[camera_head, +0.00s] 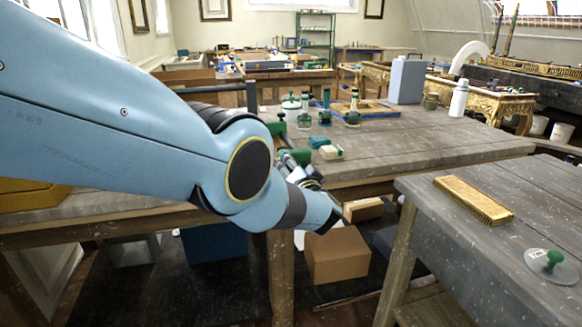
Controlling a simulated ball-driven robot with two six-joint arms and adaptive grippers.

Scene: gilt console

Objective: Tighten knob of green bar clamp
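A green and dark tool that looks like the bar clamp (277,129) lies at the near edge of the middle workbench, just behind my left arm. A second green part (301,157) shows lower down, close to my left wrist. My arm hides much of the clamp, and I cannot make out its knob. My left arm comes in from the left across the bench. Grey and dark parts of my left gripper (304,176) show beside the lower green part; its fingertips are not clear, nor whether it touches the clamp. My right gripper is not in view.
A cardboard box (337,257) stands below.

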